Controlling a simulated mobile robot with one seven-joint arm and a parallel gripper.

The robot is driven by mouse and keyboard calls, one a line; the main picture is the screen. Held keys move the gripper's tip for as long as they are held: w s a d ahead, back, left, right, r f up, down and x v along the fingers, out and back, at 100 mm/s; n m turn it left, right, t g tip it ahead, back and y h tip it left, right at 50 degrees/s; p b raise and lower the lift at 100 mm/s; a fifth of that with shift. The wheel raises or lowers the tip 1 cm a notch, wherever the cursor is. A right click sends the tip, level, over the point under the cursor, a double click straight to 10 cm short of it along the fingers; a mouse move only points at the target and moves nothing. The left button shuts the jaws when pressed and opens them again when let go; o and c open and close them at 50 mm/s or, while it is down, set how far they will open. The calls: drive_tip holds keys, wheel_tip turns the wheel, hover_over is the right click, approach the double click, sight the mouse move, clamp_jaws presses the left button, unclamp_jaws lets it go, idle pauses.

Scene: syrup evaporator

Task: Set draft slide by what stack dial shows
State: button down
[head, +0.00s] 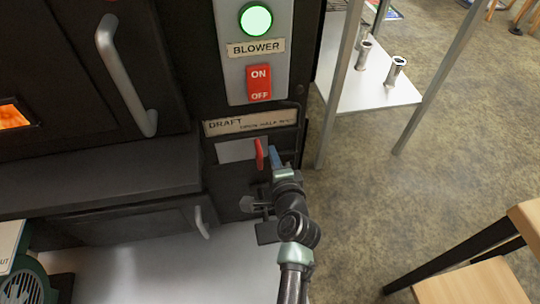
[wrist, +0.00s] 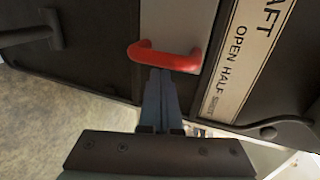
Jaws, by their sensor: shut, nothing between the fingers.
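The draft slide's red handle (head: 260,154) stands out below the draft label (head: 250,122), which reads DRAFT and OPEN, HALF, SHUT. The light slide plate (head: 235,151) shows left of the handle. The handle lies roughly under OPEN to HALF; the exact mark is hard to tell. My gripper (head: 274,155) is shut and empty, just right of the handle. In the wrist view the closed fingertips (wrist: 160,74) sit at the edge of the red handle (wrist: 166,60), close to or touching it. The stack dial is not in view.
Above are a red ON/OFF blower switch (head: 260,83) and a lit green lamp (head: 256,19). A door handle (head: 122,75) juts out at left. A metal-legged stand (head: 375,92) is at right, a wooden stool (head: 475,285) at lower right. Floor between is clear.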

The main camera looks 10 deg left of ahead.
drive_tip(key=p+v, duration=0.2)
drive_tip(key=v, duration=0.7)
drive_tip(key=shift+s+f+p, duration=0.2)
drive_tip(key=shift+f+p, duration=0.15)
